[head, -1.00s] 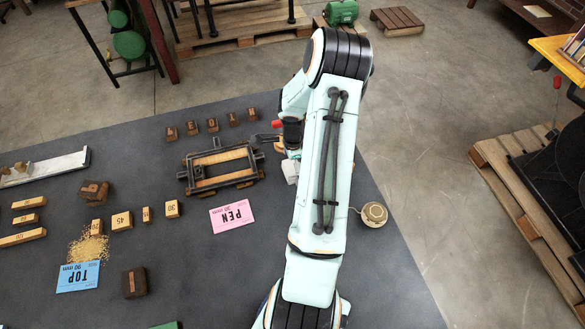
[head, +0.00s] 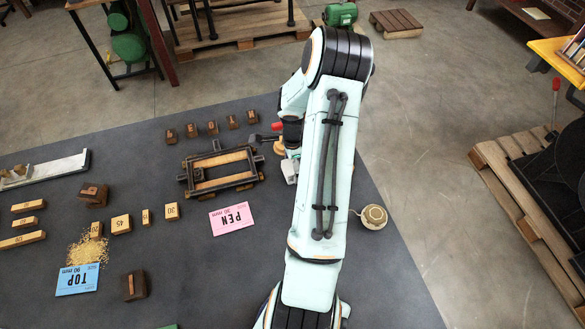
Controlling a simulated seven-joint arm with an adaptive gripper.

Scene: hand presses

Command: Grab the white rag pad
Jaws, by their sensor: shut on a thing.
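My gripper (head: 291,152) is mostly hidden behind my own arm, to the right of the dark frame. Its fingertips do not show clearly. A small whitish piece (head: 289,168), apparently the white rag pad, shows at the arm's left edge, at the gripper. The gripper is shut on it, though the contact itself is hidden. Most of the pad is out of sight.
A dark frame with wooden bars (head: 219,170) lies just left of my gripper. Small lettered blocks (head: 212,128) stand behind it. A round tan thing (head: 374,217) sits at the table's right edge.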

